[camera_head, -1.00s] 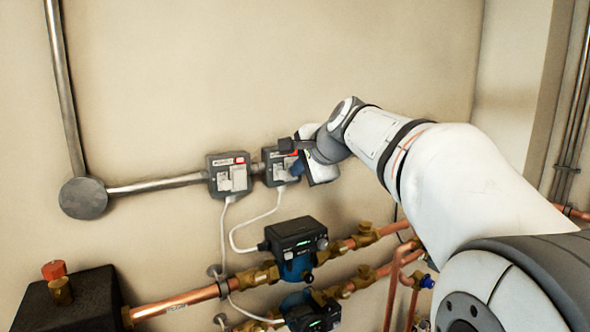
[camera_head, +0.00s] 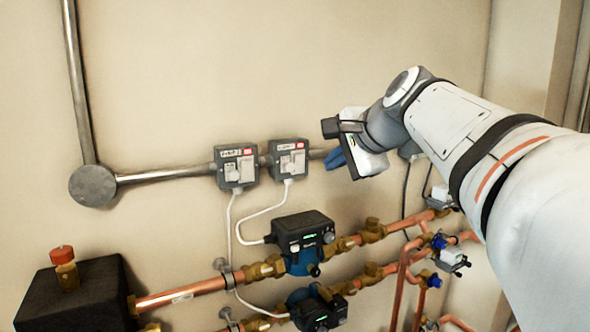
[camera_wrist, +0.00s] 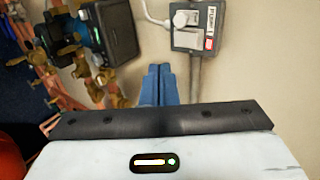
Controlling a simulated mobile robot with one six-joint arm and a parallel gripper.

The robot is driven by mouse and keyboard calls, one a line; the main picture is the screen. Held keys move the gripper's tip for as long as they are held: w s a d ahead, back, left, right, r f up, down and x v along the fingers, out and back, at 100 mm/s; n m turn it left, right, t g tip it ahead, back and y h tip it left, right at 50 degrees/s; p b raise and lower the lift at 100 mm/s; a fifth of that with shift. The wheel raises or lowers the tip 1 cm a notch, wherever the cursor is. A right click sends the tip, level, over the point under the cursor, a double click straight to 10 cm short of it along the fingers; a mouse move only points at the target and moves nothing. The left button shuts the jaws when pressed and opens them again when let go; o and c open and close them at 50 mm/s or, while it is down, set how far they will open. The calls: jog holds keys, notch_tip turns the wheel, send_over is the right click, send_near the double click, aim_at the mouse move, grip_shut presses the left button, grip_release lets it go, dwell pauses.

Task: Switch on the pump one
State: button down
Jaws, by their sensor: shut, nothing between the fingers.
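Two grey switch boxes are mounted side by side on the wall, a left box (camera_head: 236,166) and a right box (camera_head: 289,159). Each has a white switch, a pale label and a red mark; the label numbers are too small to read surely. The right box also shows in the wrist view (camera_wrist: 188,40). My gripper (camera_head: 335,158) is to the right of the right box, apart from it, its blue fingers (camera_wrist: 158,84) shut and empty. A white cable runs from the right box to the upper pump (camera_head: 303,230); both pumps show green lights.
The lower pump (camera_head: 318,312) and copper pipes (camera_head: 180,294) lie below the boxes. A grey conduit (camera_head: 165,175) runs along the wall through the boxes. A black box (camera_head: 75,295) with a red-capped valve is at lower left. The wall above is clear.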

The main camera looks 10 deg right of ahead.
jog(key=shift+f+v, duration=0.25)
jog(key=shift+v, duration=1.35)
jog(key=shift+s, duration=0.2)
jog(key=s+a+f+n+g+h, duration=0.1)
jog(key=s+f+n, duration=0.3)
jog(key=f, duration=0.7)
jog(key=s+a+f+n+g+h, duration=0.1)
jog(key=s+f+n+g, duration=0.3)
jog(key=s+f, duration=0.4)
jog(key=s+a+f+n+g+h, duration=0.1)
jog(key=s+f+n, duration=0.5)
jog(key=f, duration=0.9)
jog(key=shift+a+g+h, duration=0.3)
jog(key=shift+a+g, duration=0.1)
jog(key=shift+g, duration=0.5)
